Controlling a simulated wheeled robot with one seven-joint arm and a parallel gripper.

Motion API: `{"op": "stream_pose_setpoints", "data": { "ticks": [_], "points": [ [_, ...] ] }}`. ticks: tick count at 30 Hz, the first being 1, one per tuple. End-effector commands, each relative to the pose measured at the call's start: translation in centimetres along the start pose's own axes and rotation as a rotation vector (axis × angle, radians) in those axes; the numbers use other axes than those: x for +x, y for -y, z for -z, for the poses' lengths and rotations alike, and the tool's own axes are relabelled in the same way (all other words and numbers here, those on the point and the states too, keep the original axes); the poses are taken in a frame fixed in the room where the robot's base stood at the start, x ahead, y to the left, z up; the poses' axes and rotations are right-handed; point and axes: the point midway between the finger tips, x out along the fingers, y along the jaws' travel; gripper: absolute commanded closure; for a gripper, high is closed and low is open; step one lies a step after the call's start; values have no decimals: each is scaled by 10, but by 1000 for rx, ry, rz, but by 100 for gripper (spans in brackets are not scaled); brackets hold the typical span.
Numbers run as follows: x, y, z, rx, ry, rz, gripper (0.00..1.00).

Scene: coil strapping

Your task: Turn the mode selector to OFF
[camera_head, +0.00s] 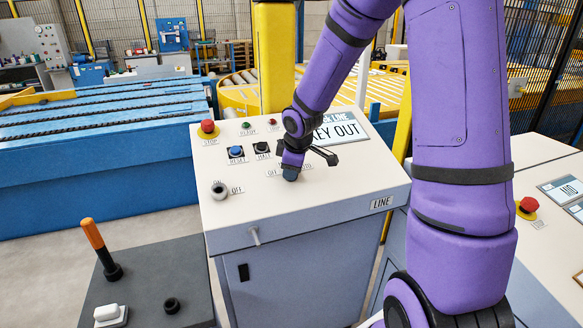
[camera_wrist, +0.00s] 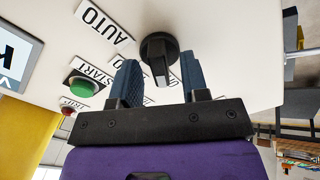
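The mode selector (camera_wrist: 158,48) is a round black knob with a raised bar grip, on the cream panel. In the wrist view its bar points down the picture, between my two blue fingers. My gripper (camera_wrist: 160,80) is open, one finger on each side of the bar, with gaps visible; contact cannot be told. The AUTO label (camera_wrist: 103,22) lies left of the knob; other labels are partly covered by the fingers. In the head view my gripper (camera_head: 290,175) is low over the LINE console (camera_head: 310,205) and hides the knob. An OFF label (camera_head: 271,172) shows beside it.
Near my gripper are a blue button (camera_head: 236,152), a black button (camera_head: 261,147) and a key switch (camera_head: 218,190). A red stop button (camera_head: 208,127) sits at the back left corner. A KEY OUT sign (camera_head: 340,130) stands behind. The wrist view shows a green START button (camera_wrist: 82,87).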

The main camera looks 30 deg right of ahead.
Motion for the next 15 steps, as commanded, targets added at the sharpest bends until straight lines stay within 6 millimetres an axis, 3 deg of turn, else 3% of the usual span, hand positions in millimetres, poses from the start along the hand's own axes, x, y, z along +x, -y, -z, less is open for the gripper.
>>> {"op": "stream_pose_setpoints", "data": {
  "ticks": [8, 15],
  "points": [
    [-10, -1, 0, 2, -1, -2, 58],
    [-46, -2, -1, 4, 0, -6, 58]
  ]
}}
